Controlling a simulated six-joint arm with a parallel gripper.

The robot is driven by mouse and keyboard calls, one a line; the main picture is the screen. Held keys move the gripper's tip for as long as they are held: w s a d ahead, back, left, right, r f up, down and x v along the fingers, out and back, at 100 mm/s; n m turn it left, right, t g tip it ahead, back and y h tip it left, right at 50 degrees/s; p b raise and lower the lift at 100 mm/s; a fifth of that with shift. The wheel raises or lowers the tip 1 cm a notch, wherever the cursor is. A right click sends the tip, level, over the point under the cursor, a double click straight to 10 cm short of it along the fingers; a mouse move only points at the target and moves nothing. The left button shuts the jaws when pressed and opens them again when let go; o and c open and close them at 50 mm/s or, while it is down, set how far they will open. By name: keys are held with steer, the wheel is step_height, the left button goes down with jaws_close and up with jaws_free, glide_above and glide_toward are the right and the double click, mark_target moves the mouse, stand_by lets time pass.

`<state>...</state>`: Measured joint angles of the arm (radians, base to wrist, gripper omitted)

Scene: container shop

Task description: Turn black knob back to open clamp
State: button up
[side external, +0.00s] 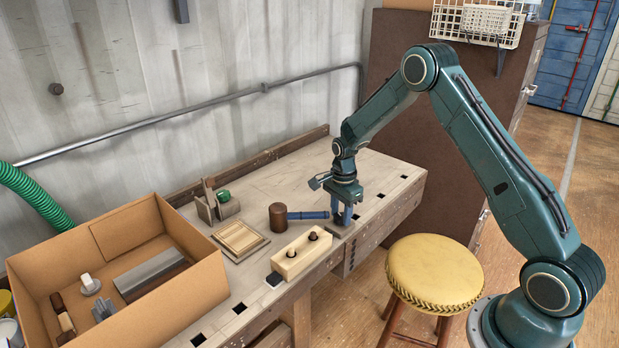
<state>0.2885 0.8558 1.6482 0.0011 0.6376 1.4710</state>
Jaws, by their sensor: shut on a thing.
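My gripper (344,220) points straight down over the bench's front right part. Its blue fingers are shut on a small dark thing, apparently the black knob, which the fingers mostly hide. Just below is a dark grey block-like base (340,232) at the bench's front edge, apparently part of the clamp. How far the clamp stands open cannot be told from this side view.
A mallet (277,216) lies just left of my gripper, its blue handle towards it. A pale wooden block (300,257) with two dark round spots, a wooden frame (240,240) and a cardboard box (185,300) lie further left. A yellow stool (431,270) stands in front.

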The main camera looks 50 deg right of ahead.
mark_target(341, 216)
steer(key=shift+n, duration=0.5)
steer(key=o, duration=1)
step_height(341, 216, up, 10)
steer(key=shift+d+r, duration=0.2)
steer(key=shift+r, duration=1.7)
